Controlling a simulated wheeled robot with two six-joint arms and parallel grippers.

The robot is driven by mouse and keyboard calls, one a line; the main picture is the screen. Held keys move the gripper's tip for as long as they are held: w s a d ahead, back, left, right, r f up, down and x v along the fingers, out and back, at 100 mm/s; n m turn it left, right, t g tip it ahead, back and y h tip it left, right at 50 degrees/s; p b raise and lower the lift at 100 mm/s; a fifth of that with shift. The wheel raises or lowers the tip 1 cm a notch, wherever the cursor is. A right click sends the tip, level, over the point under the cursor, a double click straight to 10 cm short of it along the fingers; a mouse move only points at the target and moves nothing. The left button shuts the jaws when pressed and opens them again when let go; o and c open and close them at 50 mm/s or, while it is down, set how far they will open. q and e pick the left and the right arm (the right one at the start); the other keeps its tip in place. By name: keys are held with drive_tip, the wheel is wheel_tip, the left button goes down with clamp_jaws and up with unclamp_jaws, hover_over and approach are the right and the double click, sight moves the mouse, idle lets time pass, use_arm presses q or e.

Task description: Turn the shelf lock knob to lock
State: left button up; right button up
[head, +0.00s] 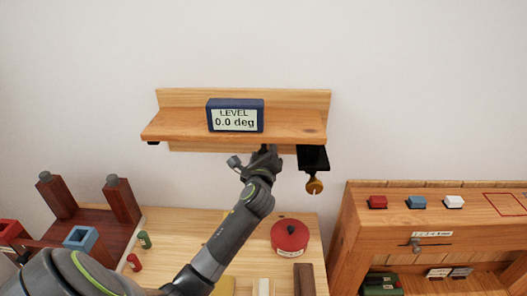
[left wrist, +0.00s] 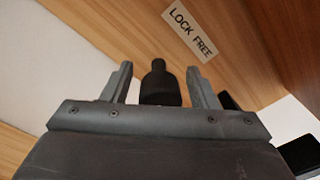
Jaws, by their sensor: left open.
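The wooden wall shelf (head: 290,122) carries a blue level display (head: 236,115) that reads "LEVEL 0.0 deg". My left gripper (head: 263,152) is raised just under the shelf's front edge, right of its middle. In the left wrist view the open left gripper (left wrist: 159,73) has its fingers on either side of a black knob (left wrist: 159,85), with a gap on both sides. A "LOCK FREE" label (left wrist: 189,29) is on the wood beyond the knob. Which word the knob points to cannot be told. The head view does not show the knob clearly. My right gripper is not in view.
A black bracket (head: 312,157) with a brass knob (head: 314,186) hangs under the shelf's right end, close to my gripper. Below are a red round lidded pot (head: 290,236) and a wooden table (head: 190,226). A wooden cabinet (head: 440,196) with coloured blocks stands at right.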

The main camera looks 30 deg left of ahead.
use_arm(q)
drive_tip(key=shift+w, duration=0.1)
drive_tip(key=shift+c, duration=0.3)
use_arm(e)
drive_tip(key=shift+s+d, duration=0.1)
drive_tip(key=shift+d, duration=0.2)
use_arm(q)
drive_tip(key=c, duration=0.9)
